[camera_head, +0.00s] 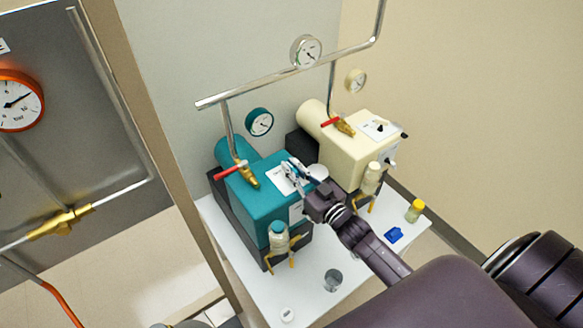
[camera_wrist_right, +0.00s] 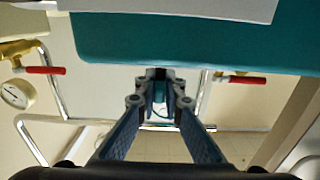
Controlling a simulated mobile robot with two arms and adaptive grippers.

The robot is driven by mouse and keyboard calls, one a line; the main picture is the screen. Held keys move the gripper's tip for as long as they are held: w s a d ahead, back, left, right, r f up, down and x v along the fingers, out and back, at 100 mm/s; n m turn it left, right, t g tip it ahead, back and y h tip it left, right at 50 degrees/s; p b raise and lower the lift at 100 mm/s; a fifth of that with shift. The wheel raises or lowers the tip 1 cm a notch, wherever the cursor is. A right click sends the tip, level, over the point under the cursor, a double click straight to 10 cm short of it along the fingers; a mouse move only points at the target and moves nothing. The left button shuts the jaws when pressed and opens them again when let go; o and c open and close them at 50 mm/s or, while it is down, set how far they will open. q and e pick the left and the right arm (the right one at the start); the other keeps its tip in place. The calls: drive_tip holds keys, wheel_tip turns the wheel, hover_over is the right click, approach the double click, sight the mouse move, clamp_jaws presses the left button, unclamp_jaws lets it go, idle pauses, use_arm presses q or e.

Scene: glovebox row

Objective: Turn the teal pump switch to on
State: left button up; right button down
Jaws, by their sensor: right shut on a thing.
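The teal pump (camera_head: 268,200) stands on a white table, with a pale label panel (camera_head: 284,180) on its top. My right gripper (camera_head: 296,172) reaches in from the lower right, its fingertips at this panel. In the right wrist view the gripper (camera_wrist_right: 159,82) has its fingertips close together around a small part, by the edge of the teal pump body (camera_wrist_right: 190,38). They are shut on the pump switch, which they mostly hide; its setting cannot be read. My left gripper is not in view.
A cream pump (camera_head: 358,150) stands close on the right. Red-handled brass valves (camera_head: 243,172) and steel pipes (camera_head: 290,73) rise behind. The white table (camera_head: 245,262) holds a glass beaker (camera_head: 332,280), a blue item (camera_head: 395,235) and a yellow-capped vial (camera_head: 414,211).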

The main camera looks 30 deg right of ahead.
drive_tip(key=c, duration=2)
unclamp_jaws()
drive_tip(key=shift+c, duration=0.2)
drive_tip(key=shift+s+d, duration=0.1)
drive_tip(key=shift+s, duration=0.5)
drive_tip(key=s+d, duration=0.1)
drive_tip(key=s, duration=0.9)
drive_tip(key=shift+s+d, duration=0.3)
drive_tip(key=shift+s, duration=0.05)
